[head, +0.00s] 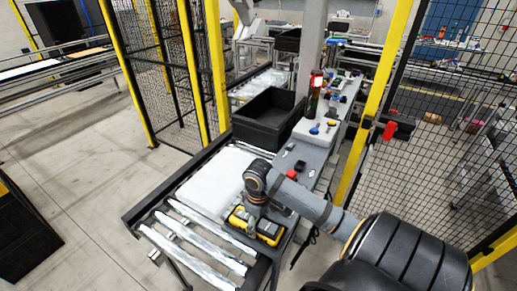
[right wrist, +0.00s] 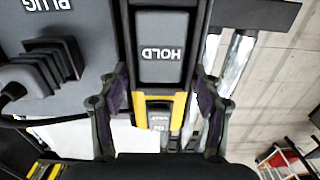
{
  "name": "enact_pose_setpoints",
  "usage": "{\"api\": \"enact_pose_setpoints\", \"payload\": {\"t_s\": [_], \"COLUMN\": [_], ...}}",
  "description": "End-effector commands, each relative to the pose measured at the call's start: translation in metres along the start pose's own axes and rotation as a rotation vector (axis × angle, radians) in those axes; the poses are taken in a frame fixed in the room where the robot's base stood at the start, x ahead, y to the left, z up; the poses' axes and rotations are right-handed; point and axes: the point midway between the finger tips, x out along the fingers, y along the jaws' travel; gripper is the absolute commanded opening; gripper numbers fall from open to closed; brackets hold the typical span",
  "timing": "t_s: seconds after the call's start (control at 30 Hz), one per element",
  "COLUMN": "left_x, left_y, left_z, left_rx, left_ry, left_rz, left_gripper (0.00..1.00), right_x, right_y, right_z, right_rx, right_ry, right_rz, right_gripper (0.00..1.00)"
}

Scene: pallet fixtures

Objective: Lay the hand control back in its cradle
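A yellow-and-black unit (head: 268,232) sits at the near end of the roller frame in the head view, partly hidden by my right gripper (head: 256,203) just above it. In the right wrist view, a black rimmed block marked HOLD (right wrist: 163,68) lies straight ahead, with a yellow-edged part (right wrist: 141,108) just below it. I cannot clearly tell which is the hand control and which the cradle. My right gripper's fingers (right wrist: 160,95) stand on both sides, close to the edges; contact is unclear. My left gripper is not in view.
A panel marked PLUG (right wrist: 88,80) carries a grey connector (right wrist: 45,72) with a dark cable. A white slab (head: 214,182) lies on the rollers beside the unit. A black bin (head: 268,118) stands behind. A yellow post (head: 372,105) rises at the right.

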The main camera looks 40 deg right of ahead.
Motion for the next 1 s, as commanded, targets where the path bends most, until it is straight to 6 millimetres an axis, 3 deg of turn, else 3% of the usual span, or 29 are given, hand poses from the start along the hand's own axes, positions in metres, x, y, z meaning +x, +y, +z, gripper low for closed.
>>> {"api": "enact_pose_setpoints", "payload": {"t_s": [0.03,0.13,0.43,0.57,0.97,1.0], "left_x": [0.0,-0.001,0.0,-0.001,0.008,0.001], "left_y": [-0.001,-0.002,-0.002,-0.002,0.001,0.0], "left_z": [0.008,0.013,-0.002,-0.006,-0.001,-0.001], "left_rx": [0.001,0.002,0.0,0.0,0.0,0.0], "left_ry": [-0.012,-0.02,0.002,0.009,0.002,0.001], "left_rz": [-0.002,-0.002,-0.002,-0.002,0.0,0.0], "left_gripper": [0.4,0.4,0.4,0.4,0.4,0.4], "right_x": [-0.001,-0.001,-0.001,-0.012,-0.102,-0.112], "right_y": [0.0,0.0,0.0,0.001,0.001,0.001], "right_z": [0.0,0.0,0.0,-0.001,-0.001,0.0], "right_rx": [0.0,-0.001,-0.001,-0.003,-0.001,-0.002], "right_ry": [0.001,0.001,0.001,0.004,0.004,0.002], "right_rz": [0.001,0.001,0.001,0.005,0.007,0.003], "right_gripper": [0.73,0.86,0.86,0.86,0.86,0.86]}}
